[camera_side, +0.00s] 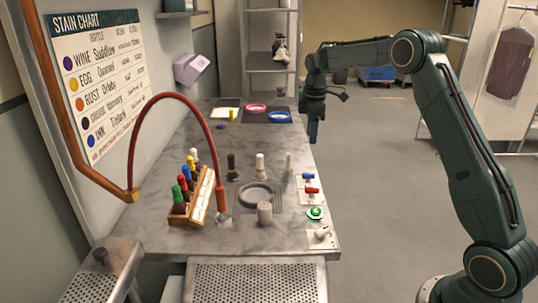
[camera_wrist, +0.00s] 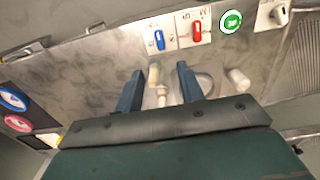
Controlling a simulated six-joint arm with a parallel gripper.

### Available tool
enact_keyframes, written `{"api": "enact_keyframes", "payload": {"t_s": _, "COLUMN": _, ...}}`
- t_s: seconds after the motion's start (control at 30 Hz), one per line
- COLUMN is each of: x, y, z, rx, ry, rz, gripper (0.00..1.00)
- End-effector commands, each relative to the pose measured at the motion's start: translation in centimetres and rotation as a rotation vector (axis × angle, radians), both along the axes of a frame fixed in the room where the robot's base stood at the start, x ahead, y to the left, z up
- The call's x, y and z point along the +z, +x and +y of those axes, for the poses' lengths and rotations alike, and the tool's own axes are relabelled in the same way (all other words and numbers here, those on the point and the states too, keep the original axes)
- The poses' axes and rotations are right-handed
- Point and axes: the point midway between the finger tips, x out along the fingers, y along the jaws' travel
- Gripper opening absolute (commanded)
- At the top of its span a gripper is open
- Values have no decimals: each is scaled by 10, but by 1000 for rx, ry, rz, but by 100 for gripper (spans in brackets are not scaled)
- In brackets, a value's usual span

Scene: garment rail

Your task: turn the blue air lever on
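The blue air lever (camera_side: 308,176) sits on a pale plate near the right edge of the table, just behind the red lever (camera_side: 311,190). In the wrist view the blue lever (camera_wrist: 160,40) is left of the red lever (camera_wrist: 197,31), beyond my fingertips. My gripper (camera_side: 313,132) hangs above the table's right edge, behind the levers and apart from them. In the wrist view my gripper (camera_wrist: 159,82) shows its two fingers spread apart, with nothing held between them. The lever's setting is hard to tell at this size.
A green round button (camera_side: 315,213) and a white knob (camera_side: 321,233) stand in front of the levers. Several bottles (camera_side: 195,190) fill a wooden rack at left.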

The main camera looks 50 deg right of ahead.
Motion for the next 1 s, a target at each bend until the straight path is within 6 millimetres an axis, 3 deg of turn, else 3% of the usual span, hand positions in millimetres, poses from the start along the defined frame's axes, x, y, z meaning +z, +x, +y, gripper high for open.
{"api": "enact_keyframes", "payload": {"t_s": 0.47, "x": -15, "y": 0, "z": 0, "rx": 1, "ry": 1, "rz": 3, "gripper": 38}}
{"api": "enact_keyframes", "payload": {"t_s": 1.0, "x": -91, "y": 0, "z": 0, "rx": 1, "ry": 1, "rz": 4, "gripper": 38}}
